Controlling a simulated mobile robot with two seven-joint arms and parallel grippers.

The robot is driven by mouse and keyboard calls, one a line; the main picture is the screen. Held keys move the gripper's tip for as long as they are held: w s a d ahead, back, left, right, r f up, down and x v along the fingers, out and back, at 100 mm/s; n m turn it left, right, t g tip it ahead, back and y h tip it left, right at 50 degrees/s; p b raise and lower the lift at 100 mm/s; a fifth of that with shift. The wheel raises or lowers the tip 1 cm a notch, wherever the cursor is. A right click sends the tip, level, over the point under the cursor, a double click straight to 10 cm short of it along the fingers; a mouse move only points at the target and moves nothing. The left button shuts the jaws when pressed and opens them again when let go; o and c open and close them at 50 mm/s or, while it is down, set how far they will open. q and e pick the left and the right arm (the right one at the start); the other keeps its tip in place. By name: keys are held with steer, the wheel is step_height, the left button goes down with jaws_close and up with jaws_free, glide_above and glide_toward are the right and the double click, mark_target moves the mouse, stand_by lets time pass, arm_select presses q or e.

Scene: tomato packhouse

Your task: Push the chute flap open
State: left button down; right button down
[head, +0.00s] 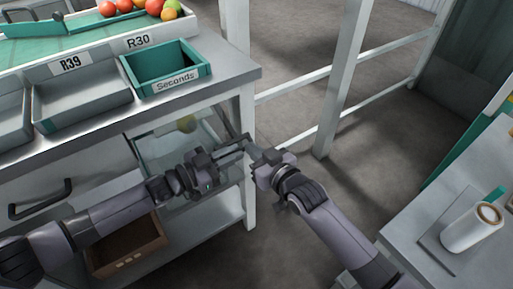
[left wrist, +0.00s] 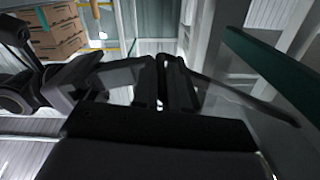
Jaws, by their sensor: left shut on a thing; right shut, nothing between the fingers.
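My left gripper (head: 240,146) is in front of the panel's right end, shut. In the left wrist view its fingers (left wrist: 177,85) are close together, and a thin dark bar (left wrist: 250,97) runs from them to the right beside a clear pane. What lies between the fingers is hard to make out. My right gripper (head: 252,146) is shut and empty, very close to the left fingertips; I cannot tell whether they touch.
A green Seconds bin (head: 165,67) and grey trays (head: 82,97) stand on the bench. A brown crate (head: 127,247) is on the shelf below. A white bench leg (head: 249,190) stands near both grippers. A side table (head: 425,238) with a white roll is at right. Open floor lies between.

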arm_select(q)
steer(key=c, duration=1.4)
jaws_free()
steer(key=shift+s+d+r+h, duration=0.15)
steer(key=shift+d+r+h, duration=0.2)
steer(key=shift+r, duration=0.2)
steer(key=shift+c, duration=0.2)
steer(key=shift+a, duration=0.15)
arm_select(e)
steer(key=shift+a+f, duration=0.1)
steer(key=shift+f, duration=0.15)
arm_select(q)
steer(key=shift+a+f, duration=0.15)
